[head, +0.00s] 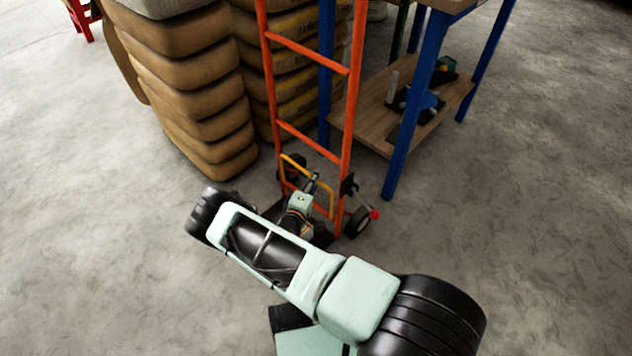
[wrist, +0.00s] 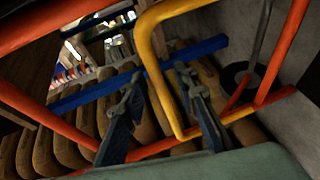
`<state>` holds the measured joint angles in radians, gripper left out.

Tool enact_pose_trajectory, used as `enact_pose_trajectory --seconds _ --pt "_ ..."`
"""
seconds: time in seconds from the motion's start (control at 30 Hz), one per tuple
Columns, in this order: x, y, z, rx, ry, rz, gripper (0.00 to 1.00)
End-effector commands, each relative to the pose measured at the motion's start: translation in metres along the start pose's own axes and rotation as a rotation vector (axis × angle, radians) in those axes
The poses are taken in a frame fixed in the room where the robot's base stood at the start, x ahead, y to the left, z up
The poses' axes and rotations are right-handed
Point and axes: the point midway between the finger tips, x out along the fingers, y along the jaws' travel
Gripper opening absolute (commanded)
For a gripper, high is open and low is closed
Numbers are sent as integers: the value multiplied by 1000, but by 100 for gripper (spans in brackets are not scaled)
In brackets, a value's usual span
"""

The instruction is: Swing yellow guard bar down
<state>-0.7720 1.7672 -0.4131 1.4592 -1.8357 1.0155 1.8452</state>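The yellow guard bar (head: 332,203) is a bent loop low on the orange hand truck (head: 351,110), tilted out from its frame. In the wrist view the yellow bar (wrist: 157,75) is large and close, running down between my two fingers and bending right at its lower corner. My gripper (head: 313,181) is low at the truck, beside the bar. In the wrist view my gripper (wrist: 160,78) has its fingers spread, one on each side of the bar. I cannot tell whether a finger touches it. My arm hides part of the truck's base.
Stacked brown cement bags (head: 190,90) stand behind and left of the truck. A blue-legged workbench (head: 411,105) with a wooden lower shelf (head: 372,118) stands at right. A red knob (head: 375,214) sticks out near the truck's right wheel (head: 357,222). The floor in front is clear.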

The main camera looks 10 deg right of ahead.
Motion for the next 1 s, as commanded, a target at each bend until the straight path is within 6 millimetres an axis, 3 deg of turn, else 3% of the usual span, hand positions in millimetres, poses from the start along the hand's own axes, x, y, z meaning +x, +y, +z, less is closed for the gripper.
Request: enact_pose_trajectory --seconds 0.27,0.5,1.0 --pt "1 1 0 0 0 0 26" --pt "1 0 0 0 0 0 0" --pt "-3 1 0 0 0 0 0"
